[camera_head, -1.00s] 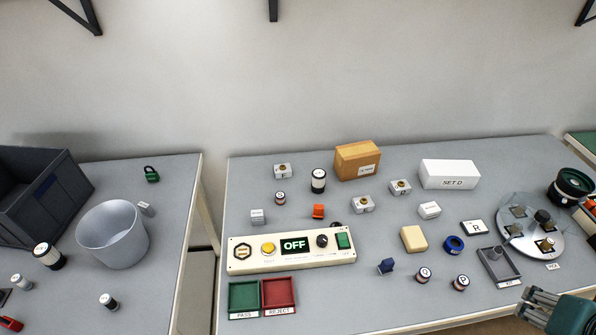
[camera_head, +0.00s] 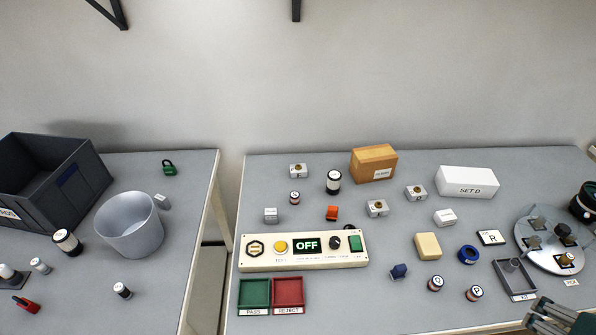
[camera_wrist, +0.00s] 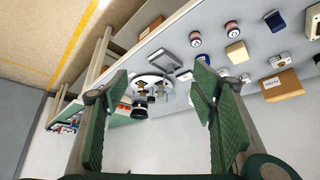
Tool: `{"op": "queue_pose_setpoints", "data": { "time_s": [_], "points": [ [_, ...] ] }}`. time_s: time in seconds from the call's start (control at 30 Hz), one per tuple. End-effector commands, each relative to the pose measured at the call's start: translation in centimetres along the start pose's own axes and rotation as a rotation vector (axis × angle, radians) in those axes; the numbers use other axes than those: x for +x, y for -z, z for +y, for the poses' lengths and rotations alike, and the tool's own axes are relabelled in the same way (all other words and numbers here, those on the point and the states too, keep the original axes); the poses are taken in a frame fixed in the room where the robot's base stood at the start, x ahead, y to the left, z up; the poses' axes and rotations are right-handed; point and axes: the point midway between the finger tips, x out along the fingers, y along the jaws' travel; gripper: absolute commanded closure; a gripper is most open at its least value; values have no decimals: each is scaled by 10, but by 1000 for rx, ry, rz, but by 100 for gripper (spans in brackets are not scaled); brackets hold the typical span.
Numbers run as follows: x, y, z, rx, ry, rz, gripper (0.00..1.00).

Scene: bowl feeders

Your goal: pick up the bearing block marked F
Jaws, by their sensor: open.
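Three pale blocks with bronze-coloured round bushings, the likely bearing blocks, lie on the right-hand table in the head view. One (camera_head: 298,171) is at the back left, one (camera_head: 377,208) near the middle, and one (camera_head: 416,193) just right of it. Their marks are too small to read, so I cannot tell which is F. My gripper (camera_head: 562,318) is at the bottom right corner, partly cut off, far from these blocks. In the wrist view my gripper (camera_wrist: 160,88) has its green fingers spread wide with nothing between them. One bearing block (camera_wrist: 279,60) shows at the right there.
A control panel (camera_head: 303,250) reading OFF, green (camera_head: 241,294) and red (camera_head: 302,291) trays, a tan box (camera_head: 372,165) and the SET D box (camera_head: 466,182) surround the blocks. A round plate (camera_head: 524,239) and grey kit tray (camera_head: 526,284) stand near my gripper.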

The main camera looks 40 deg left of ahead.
Motion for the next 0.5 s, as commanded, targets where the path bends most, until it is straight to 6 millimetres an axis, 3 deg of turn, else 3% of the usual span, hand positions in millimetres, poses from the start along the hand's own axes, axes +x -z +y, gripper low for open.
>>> {"op": "queue_pose_setpoints", "data": {
  "time_s": [0.5],
  "points": [
    [-1, 7, -4, -16, 6, -6, 40]
  ]
}}
